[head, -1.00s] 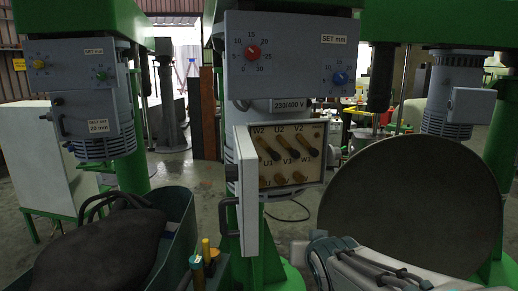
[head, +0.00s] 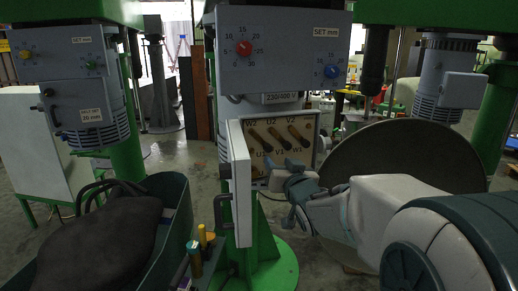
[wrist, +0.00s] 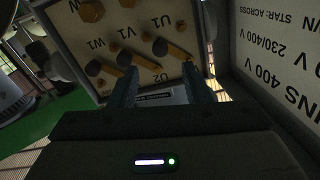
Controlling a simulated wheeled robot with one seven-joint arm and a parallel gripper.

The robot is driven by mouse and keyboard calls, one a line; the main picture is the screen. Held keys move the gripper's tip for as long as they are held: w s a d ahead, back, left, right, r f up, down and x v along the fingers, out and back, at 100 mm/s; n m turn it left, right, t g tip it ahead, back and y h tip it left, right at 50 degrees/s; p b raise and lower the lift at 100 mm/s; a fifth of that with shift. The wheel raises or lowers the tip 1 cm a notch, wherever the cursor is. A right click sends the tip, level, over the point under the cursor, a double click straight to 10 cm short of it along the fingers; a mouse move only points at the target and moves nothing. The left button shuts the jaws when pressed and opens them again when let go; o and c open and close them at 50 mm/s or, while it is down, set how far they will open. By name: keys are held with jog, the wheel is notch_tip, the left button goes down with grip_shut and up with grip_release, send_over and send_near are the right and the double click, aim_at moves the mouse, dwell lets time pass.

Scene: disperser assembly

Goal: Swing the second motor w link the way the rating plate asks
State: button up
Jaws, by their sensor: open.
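The open terminal box (head: 315,134) shows several labelled terminals and three slanting brass links. The middle link (head: 281,139) lies between the outer two; brass bars on dark-capped posts also show in the wrist view (wrist: 140,64). My gripper (head: 290,184) is just in front of the box's lower edge and hides part of the lower terminal row. In the wrist view its two fingers (wrist: 160,88) are apart, with nothing visibly held, pointing at the terminal board. A 230/400 V plate (head: 281,98) sits above the box. Partly cut lettering on a panel (wrist: 280,60) includes "400 V", "230/400 V" and "STAR: ACROSS".
The box's open door (head: 238,185) stands out at the left with a dark handle. A panel with red and blue dials (head: 285,58) overhangs the box. A large grey disc (head: 400,150) stands behind my arm. A bin with a dark sack (head: 100,240) is at lower left.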

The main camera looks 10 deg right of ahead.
aim_at(269, 150)
jog(key=w, duration=0.3)
jog(key=w+p, duration=0.1)
jog(key=w, duration=0.1)
jog(key=w+a+p, duration=0.1)
jog(key=w, duration=0.2)
jog(key=shift+w, duration=0.35)
grip_shut()
